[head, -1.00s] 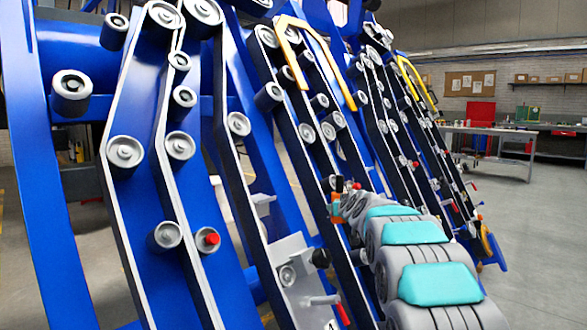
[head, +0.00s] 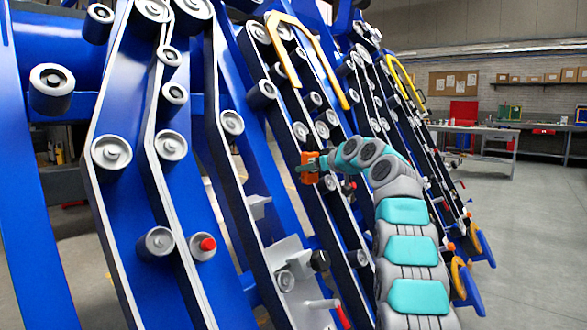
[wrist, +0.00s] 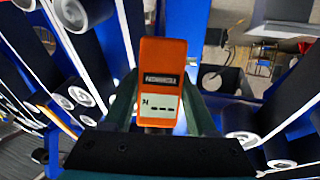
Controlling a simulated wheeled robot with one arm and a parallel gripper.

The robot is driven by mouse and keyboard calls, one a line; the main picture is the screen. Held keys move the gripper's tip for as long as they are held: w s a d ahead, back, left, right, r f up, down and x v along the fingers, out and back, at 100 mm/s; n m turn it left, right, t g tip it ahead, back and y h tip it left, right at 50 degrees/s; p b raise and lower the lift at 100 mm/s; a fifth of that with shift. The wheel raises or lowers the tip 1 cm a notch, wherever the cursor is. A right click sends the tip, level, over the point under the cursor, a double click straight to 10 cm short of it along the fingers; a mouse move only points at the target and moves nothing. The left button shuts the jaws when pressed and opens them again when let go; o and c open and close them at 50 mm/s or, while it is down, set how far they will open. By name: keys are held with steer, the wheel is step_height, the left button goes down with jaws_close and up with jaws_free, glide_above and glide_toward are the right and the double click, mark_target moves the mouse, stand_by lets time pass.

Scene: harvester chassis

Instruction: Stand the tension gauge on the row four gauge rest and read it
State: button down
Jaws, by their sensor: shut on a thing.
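My gripper (wrist: 160,108) is shut on the orange tension gauge (wrist: 162,62); its dark green fingers lie on either side of the gauge body. The gauge's display faces the wrist camera and shows an N and dashes, with dark lettering above it. In the head view the gauge (head: 308,166) is at the end of my raised arm, in front of the belt rows near the middle. My gripper (head: 316,165) is small there. I cannot tell which part is the row four gauge rest.
Slanted blue frames carry several black belts and grey rollers (head: 111,151). A larger grey bracket (head: 290,262) with a black knob and a red-handled lever (head: 343,316) juts out below. Yellow hoops (head: 283,50) stand above. Open floor (head: 530,230) lies to the right.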

steer(key=shift+s+a+r+y, duration=0.15)
steer(key=shift+s+a+y, duration=0.05)
steer(key=shift+a+y, duration=0.1)
steer(key=shift+a, duration=0.1)
steer(key=shift+s+n+g, duration=0.15)
steer(key=shift+n+g, duration=0.15)
steer(key=shift+r, duration=0.15)
stand_by(0.5)
